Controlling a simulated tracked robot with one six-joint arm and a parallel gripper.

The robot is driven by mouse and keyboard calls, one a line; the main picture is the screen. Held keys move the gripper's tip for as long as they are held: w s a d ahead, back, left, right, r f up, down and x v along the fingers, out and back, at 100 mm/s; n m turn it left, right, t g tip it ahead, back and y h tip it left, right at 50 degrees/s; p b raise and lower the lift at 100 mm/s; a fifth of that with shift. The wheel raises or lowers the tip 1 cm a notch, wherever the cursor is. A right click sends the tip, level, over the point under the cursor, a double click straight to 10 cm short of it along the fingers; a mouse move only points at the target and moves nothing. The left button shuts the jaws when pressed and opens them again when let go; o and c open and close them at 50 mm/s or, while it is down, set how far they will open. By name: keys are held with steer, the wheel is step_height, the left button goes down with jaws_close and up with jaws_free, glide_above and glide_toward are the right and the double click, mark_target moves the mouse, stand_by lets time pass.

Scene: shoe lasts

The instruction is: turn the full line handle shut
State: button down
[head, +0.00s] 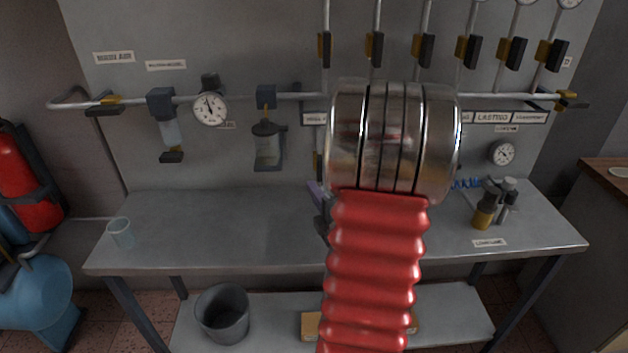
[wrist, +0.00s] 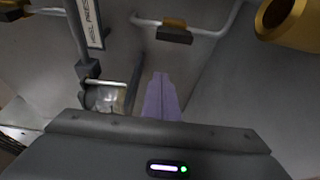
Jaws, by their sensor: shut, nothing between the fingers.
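Several valve handles with black grips and yellow parts sit on the wall pipes. One (head: 105,104) is at the left end of the long horizontal pipe, another (head: 569,99) at its right end, and a row (head: 375,48) is on the upright pipes. I cannot read a label that marks the full line handle. In the wrist view a black and yellow-brown handle (wrist: 174,33) lies on a pipe ahead of my gripper (wrist: 160,78). Its purple fingers are together, empty and apart from that handle. In the head view my red-sleeved arm hides most of the gripper.
The grey bench (head: 190,235) is mostly clear, with a glass (head: 121,233) at left and a yellow-and-grey fitting (head: 484,212) at right. A gauge (head: 210,108) and bowl unit (head: 267,145) hang from the pipe. A brass cylinder (wrist: 284,18) is at the wrist view's upper right.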

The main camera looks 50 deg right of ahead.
steer(key=w+d, duration=0.5)
steer(key=d, duration=0.2)
steer(key=shift+w+d, duration=0.15)
steer(key=shift+w, duration=0.05)
stand_by(0.5)
